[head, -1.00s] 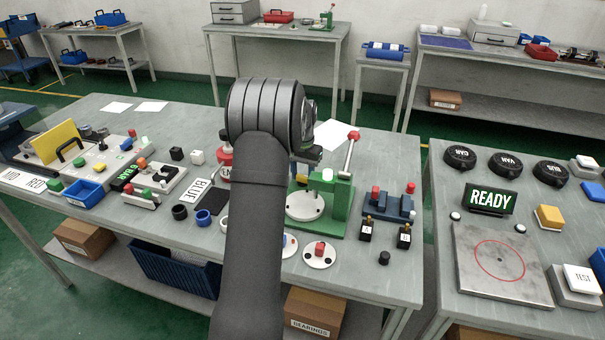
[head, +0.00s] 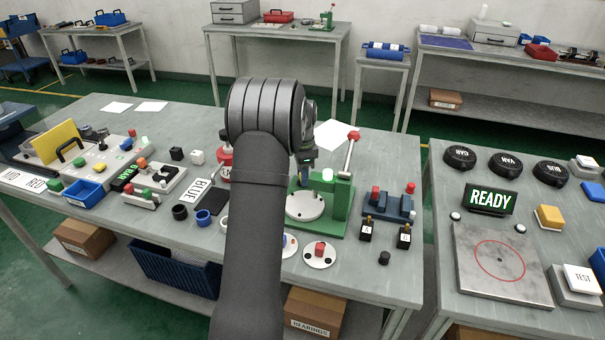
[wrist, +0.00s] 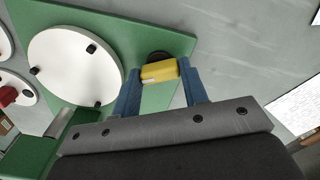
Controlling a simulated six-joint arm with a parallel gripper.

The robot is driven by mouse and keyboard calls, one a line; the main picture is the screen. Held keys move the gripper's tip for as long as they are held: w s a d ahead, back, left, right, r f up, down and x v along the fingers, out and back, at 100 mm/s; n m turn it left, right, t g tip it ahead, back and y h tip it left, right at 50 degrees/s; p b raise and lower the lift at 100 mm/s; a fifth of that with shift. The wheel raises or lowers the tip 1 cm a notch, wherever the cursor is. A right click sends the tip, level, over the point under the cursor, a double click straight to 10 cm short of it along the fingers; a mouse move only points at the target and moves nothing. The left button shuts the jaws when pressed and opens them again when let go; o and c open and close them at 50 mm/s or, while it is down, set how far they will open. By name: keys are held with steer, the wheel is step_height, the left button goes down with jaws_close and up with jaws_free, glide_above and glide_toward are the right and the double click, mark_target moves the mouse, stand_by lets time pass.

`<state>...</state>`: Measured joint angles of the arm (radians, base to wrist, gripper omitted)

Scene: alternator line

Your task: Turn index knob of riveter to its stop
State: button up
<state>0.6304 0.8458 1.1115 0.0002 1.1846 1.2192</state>
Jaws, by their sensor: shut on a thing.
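The riveter (head: 338,205) is green, with a lever topped by a red ball and a green base plate that also shows in the wrist view (wrist: 180,42). A white round plate (wrist: 75,66) with several small dark pegs lies on that base. The index knob (wrist: 160,71) is yellow on a dark round foot, near a corner of the base. My gripper (wrist: 158,75) is shut on the knob, with one blue finger on each side. In the head view my gripper (head: 305,172) points down behind the riveter's white plate; the knob is hidden there.
Left of my arm stand a BLUE label (head: 204,194) and several rings. A blue block holder (head: 388,207) with red tops stands right of the riveter. A small white disc with a red block (head: 320,252) lies in front. A READY display (head: 489,199) stands on the right table.

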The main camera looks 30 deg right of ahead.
steer(key=m, duration=0.5)
steer(key=shift+r+m, duration=0.1)
steer(key=shift+m, duration=0.2)
stand_by(0.4)
steer(key=o, duration=1)
step_height(320, 180, up, 17)
steer(key=shift+r, duration=0.15)
step_height(320, 180, down, 18)
steer(key=shift+r, duration=0.2)
stand_by(0.6)
